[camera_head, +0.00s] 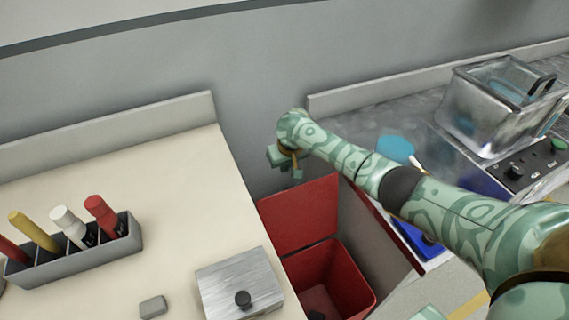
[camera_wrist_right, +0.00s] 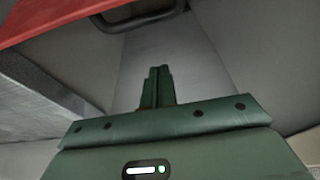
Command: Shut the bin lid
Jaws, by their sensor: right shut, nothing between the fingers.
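The red bin (camera_head: 340,280) stands in the gap between the two counters. Its red lid (camera_head: 300,214) is raised and leans up at the back, so the inside shows. My right arm reaches across from the right, and its gripper (camera_head: 297,174) is above the lid's upper edge, near the wall. In the right wrist view the right gripper (camera_wrist_right: 157,72) has its fingers together with nothing between them. A red panel, likely the lid (camera_wrist_right: 50,18), and a dark handle (camera_wrist_right: 140,18) show at the top of that view. My left gripper is not in view.
The left counter (camera_head: 180,190) holds a grey holder (camera_head: 75,250) with markers, a metal box with a black knob (camera_head: 240,285) and a small grey block (camera_head: 153,306).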

